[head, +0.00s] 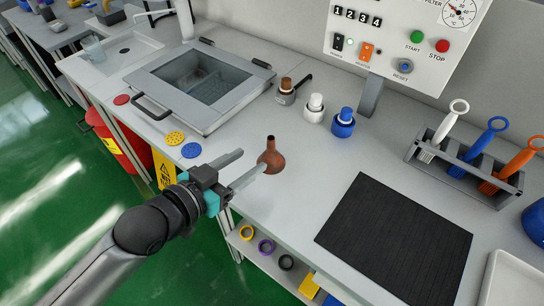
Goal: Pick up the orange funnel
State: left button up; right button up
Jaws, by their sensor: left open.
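The funnel (271,158) is a rust-orange cone with a narrow spout pointing up, standing mouth down on the light grey table near its front edge. My left gripper (248,166) comes in from the lower left with its two fingers apart. One fingertip reaches close to the left side of the funnel; I cannot tell whether it touches. The other finger lies farther back and to the left, and the funnel is not visibly enclosed between them. My right gripper is not in view.
A black mat (395,240) lies to the right. A sink-like basin (200,85) stands behind left. Bottles (342,122) stand behind the funnel, and a grey rack (465,165) of brushes or scoops is at the right. Yellow and blue discs (191,150) lie left of the funnel.

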aim_at(269, 147)
pick_arm(q)
jog(key=b+x, duration=0.1)
jog(key=x, duration=0.6)
jog(key=shift+w+d+f+b, duration=0.1)
jog(key=shift+w+d+b, duration=0.1)
jog(key=shift+w+b, duration=0.15)
jog(key=b+x, duration=0.1)
jog(key=x, duration=0.3)
jog(key=shift+w, duration=0.1)
jog(key=c, duration=0.4)
grip_shut()
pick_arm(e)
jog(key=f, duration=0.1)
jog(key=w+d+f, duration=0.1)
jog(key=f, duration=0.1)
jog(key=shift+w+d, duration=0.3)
